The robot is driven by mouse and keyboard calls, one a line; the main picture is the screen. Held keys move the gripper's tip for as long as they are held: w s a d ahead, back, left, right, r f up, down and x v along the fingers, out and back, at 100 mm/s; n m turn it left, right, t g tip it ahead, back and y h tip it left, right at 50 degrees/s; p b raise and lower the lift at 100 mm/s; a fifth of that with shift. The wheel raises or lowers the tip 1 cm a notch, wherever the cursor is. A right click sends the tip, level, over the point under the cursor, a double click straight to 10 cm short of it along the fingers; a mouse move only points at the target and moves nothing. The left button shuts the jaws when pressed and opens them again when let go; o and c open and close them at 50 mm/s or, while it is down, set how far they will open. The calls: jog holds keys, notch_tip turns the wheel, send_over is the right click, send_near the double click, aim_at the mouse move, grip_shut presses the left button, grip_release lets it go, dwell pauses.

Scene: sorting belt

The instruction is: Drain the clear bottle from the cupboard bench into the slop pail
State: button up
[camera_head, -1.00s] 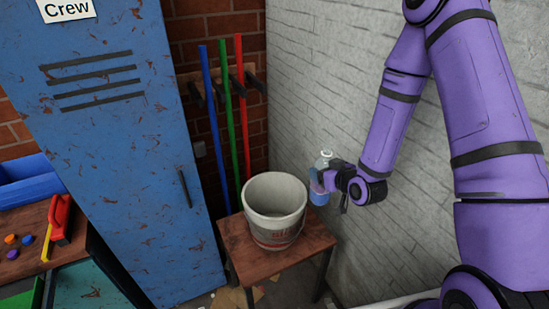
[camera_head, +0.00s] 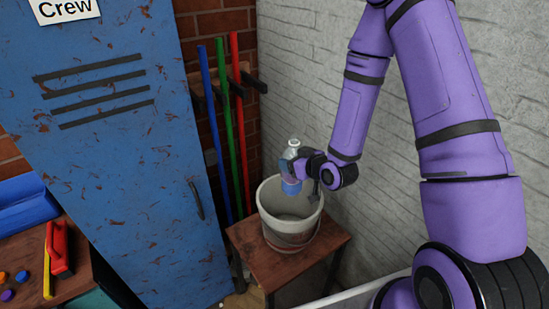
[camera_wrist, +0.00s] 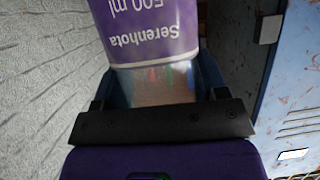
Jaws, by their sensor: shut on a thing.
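In the wrist view the bottle (camera_wrist: 155,50) shows a purple label reading "Serenhota 500 ml" between the fingers. The slop pail (camera_head: 309,228) is a pale, worn bucket on a small wooden table. The bottle is over the pail's back rim or opening in the head view; its exact height above it is hard to judge. The inside of the pail that shows looks empty.
The small wooden table (camera_head: 258,262) stands by the grey brick wall (camera_head: 460,60). A blue locker (camera_head: 130,180) is at left. Blue, green and red poles (camera_head: 240,120) hang behind the pail. A bench with a red tool (camera_head: 57,250) and a blue bin (camera_head: 25,205) is far left.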

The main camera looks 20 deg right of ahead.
jog(key=s+d+f+n+g+h, duration=0.1)
jog(key=s+d+f+g+h, duration=0.1)
jog(key=g+h, duration=0.4)
jog(key=s+d+f+n+g+h, duration=0.1)
jog(key=s+f+g+h, duration=0.3)
jog(key=g, duration=0.9)
jog(key=shift+d+f+h, duration=0.2)
jog(key=shift+d+h, duration=0.2)
jog(key=shift+h, duration=0.8)
jog(key=shift+s, duration=0.1)
dwell(4.0)
